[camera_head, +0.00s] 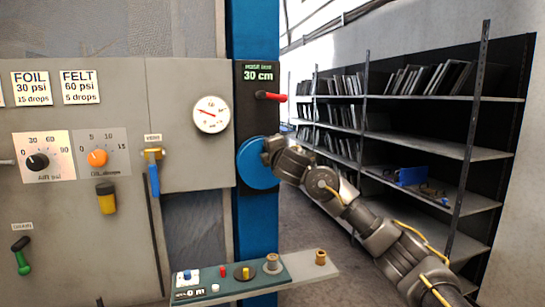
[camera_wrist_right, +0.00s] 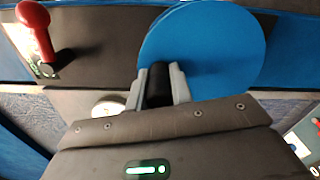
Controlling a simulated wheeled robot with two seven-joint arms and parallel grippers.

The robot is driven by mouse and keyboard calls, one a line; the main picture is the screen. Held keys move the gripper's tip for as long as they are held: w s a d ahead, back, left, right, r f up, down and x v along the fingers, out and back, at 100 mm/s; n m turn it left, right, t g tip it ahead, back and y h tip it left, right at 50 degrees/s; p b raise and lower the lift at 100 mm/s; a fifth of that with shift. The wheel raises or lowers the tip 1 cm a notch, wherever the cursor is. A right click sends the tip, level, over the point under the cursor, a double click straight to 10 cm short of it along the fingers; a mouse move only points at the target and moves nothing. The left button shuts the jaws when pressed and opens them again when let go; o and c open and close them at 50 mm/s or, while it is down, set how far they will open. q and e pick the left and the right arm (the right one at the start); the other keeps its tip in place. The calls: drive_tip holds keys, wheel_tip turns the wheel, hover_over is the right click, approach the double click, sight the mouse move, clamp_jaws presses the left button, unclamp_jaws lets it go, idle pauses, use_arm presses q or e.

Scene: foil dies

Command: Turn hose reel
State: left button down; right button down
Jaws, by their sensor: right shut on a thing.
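The hose reel (camera_head: 257,177) is a round blue disc on the dark panel of the blue post in the head view. It fills the upper middle of the right wrist view (camera_wrist_right: 215,40). My right gripper (camera_head: 270,150) reaches it from the right. In the right wrist view its two grey fingers (camera_wrist_right: 160,82) are shut on a black handle (camera_wrist_right: 158,88) at the lower left edge of the disc. Part of the disc is hidden behind my gripper in the head view. My left gripper is not in view.
A red lever (camera_head: 270,96) sticks out above the reel, under a 30 cm display (camera_head: 258,74). A white gauge (camera_head: 211,114) and a blue-handled valve (camera_head: 153,170) are to the left. A control ledge (camera_head: 215,282) juts out below. Shelves (camera_head: 450,95) stand to the right.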

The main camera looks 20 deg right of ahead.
drive_tip(key=shift+a+n+b, duration=0.4)
drive_tip(key=shift+a+n, duration=0.1)
drive_tip(key=shift+n, duration=0.4)
drive_tip(key=shift+f, duration=0.1)
drive_tip(key=c, duration=1.2)
unclamp_jaws()
drive_tip(key=shift+c, duration=0.2)
drive_tip(key=s+a, duration=0.1)
drive_tip(key=s, duration=0.9)
drive_tip(key=shift+s, duration=0.35)
